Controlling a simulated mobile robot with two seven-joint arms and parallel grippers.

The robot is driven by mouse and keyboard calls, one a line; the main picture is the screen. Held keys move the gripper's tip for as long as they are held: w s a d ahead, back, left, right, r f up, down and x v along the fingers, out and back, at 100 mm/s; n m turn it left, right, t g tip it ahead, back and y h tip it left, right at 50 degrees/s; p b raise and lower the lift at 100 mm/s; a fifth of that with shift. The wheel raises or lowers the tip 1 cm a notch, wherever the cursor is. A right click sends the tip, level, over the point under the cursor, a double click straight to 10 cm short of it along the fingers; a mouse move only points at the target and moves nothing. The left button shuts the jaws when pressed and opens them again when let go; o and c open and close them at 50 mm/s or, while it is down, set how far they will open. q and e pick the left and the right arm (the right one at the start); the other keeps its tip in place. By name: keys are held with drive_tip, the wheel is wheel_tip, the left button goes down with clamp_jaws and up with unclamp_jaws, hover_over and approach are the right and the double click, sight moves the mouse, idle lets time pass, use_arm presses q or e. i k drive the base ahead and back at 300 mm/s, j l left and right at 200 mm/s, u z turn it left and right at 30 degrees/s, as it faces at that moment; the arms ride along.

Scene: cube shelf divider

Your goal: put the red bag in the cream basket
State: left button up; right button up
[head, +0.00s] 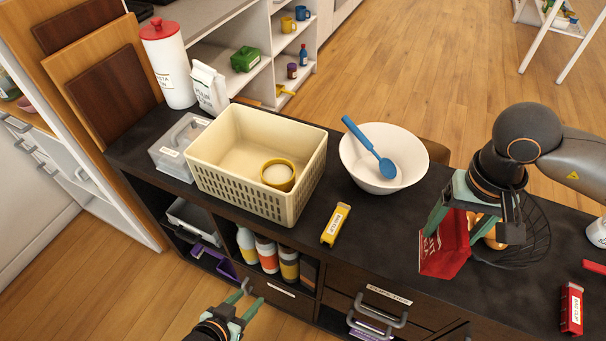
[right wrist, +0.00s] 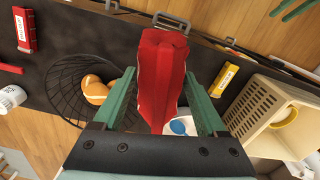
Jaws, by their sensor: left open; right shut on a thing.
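The red bag (head: 446,246) is held by my right gripper (head: 460,215) above the dark counter, at the right in the head view. In the right wrist view the red bag (right wrist: 162,75) sits between the two green fingers of my right gripper (right wrist: 162,105). The cream basket (head: 255,203) stands on the counter left of centre, with a yellow cup (head: 279,175) inside it. The basket (right wrist: 252,112) also shows at the right of the right wrist view. My left gripper (head: 240,303) is open and empty, low in front of the cabinet.
A white bowl (head: 361,176) with a blue spoon (head: 368,144) and a yellow box (head: 336,224) lie between the basket and the bag. A black wire basket (head: 520,240) with orange items is beside the bag.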

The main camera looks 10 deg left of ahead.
sight(247, 172)
drive_tip(key=k+j, duration=0.25)
drive_tip(key=j, duration=0.6)
drive_tip(key=k+j, duration=0.1)
drive_tip(key=j, duration=0.65)
drive_tip(key=i+j, duration=0.1)
drive_tip(key=j, duration=0.3)
drive_tip(key=i+j, duration=0.2)
drive_tip(key=i+j+z, duration=0.1)
drive_tip(key=j, duration=0.35)
drive_tip(key=i, duration=0.6)
